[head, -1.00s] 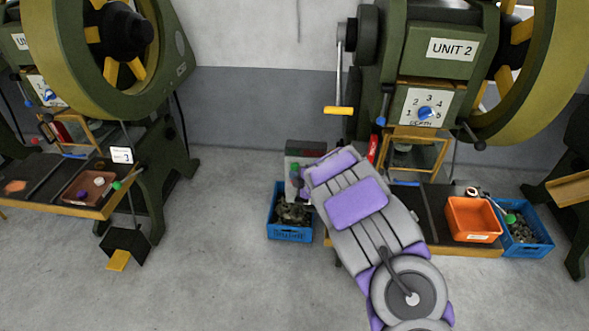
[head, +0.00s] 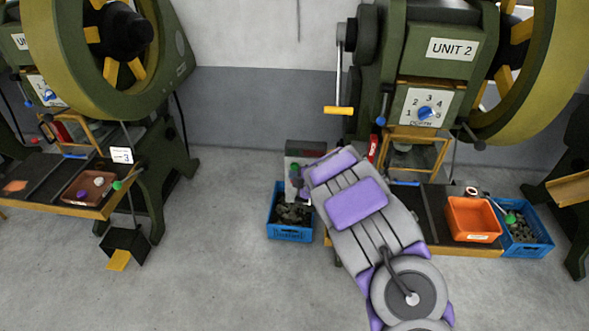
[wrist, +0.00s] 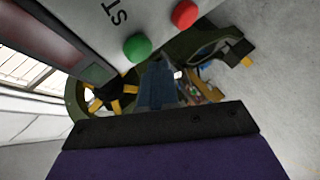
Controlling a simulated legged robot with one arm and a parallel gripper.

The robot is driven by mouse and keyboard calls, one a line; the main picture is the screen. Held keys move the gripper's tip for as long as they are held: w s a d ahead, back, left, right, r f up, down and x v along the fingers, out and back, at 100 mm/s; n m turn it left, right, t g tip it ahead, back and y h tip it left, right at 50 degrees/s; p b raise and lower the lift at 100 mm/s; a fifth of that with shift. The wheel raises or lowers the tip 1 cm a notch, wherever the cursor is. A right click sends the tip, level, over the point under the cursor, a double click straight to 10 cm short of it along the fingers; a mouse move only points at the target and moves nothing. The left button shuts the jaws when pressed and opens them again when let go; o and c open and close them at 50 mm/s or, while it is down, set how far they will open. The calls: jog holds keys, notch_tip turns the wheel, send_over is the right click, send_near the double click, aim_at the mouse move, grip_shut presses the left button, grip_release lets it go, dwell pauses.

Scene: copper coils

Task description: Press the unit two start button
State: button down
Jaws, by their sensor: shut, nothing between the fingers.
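The Unit 2 machine (head: 440,65) stands at the back right in the head view, with a "UNIT 2" label. A control box (head: 306,149) stands at its left, partly behind my arm, with a green button (head: 295,168) showing. In the wrist view the box's pale panel (wrist: 95,22) is close, with upside-down lettering reading "ST". The green button (wrist: 137,47) and a red button (wrist: 184,14) stand out from it. My gripper (wrist: 157,80) is shut and empty, its tip just below the green button in the picture. I cannot tell whether they touch.
A blue crate of metal scraps (head: 290,234) sits on the floor below the box. An orange bin (head: 473,218) and another blue crate (head: 526,238) are at the right. Another machine (head: 160,70) stands at the left. Open concrete floor lies between the machines.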

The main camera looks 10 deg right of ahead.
jog(key=shift+w+d, duration=0.1)
jog(key=shift+w, duration=0.05)
jog(key=shift+w+r, duration=0.1)
jog(key=shift+w, duration=0.15)
jog(key=shift+w+d, duration=0.2)
jog(key=shift+w, duration=0.2)
dwell(1.3)
jog(key=shift+s, duration=0.1)
jog(key=shift+s+a, duration=0.25)
jog(key=shift+s, duration=0.5)
jog(key=shift+s, duration=0.1)
